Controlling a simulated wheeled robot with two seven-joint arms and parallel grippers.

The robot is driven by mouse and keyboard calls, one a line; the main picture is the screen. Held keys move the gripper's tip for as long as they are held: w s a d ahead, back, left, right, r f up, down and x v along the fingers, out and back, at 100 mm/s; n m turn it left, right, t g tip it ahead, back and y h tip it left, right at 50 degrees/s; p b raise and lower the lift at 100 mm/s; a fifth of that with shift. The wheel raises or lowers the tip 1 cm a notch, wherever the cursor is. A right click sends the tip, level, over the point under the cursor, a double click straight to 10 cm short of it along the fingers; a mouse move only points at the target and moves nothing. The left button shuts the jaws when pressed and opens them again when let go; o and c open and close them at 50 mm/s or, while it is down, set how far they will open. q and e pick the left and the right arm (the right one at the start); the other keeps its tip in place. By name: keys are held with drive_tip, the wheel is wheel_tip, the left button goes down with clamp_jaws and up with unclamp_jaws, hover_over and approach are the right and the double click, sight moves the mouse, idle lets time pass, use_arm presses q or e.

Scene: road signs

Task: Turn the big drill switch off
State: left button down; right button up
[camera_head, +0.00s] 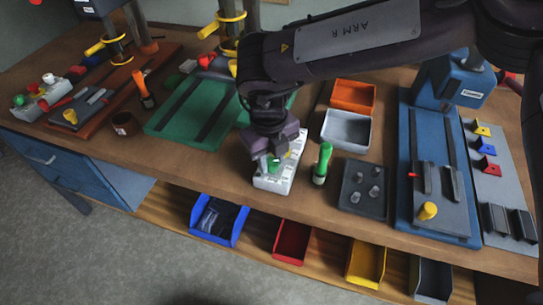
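A white switch box (265,184) stands near the front edge of the workbench, right of the green drill base. A green part (273,165) shows on it, under my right gripper. My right gripper (273,158) points down right over the box, its fingers at or just above its top; I cannot tell if they touch. The fingers are small and partly hidden, so their opening is unclear. The rest of the box's top is covered, so the switch position cannot be read. My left gripper is not in view.
A green-handled tool (322,163) stands close right of the box, beside a dark tray (363,188). Grey (347,131) and orange (353,96) bins lie behind. A blue machine base (441,215) is at right. Another white button box (44,93) is at far left.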

drive_tip(key=shift+c, duration=0.5)
drive_tip(key=shift+m, duration=1)
drive_tip(key=m, duration=0.3)
drive_tip(key=shift+m, duration=0.3)
drive_tip(key=m, duration=0.3)
drive_tip(key=shift+w+g+b, duration=0.1)
drive_tip(key=shift+g+b, duration=0.2)
drive_tip(key=shift+r+m, duration=0.1)
drive_tip(key=shift+m, duration=1.6)
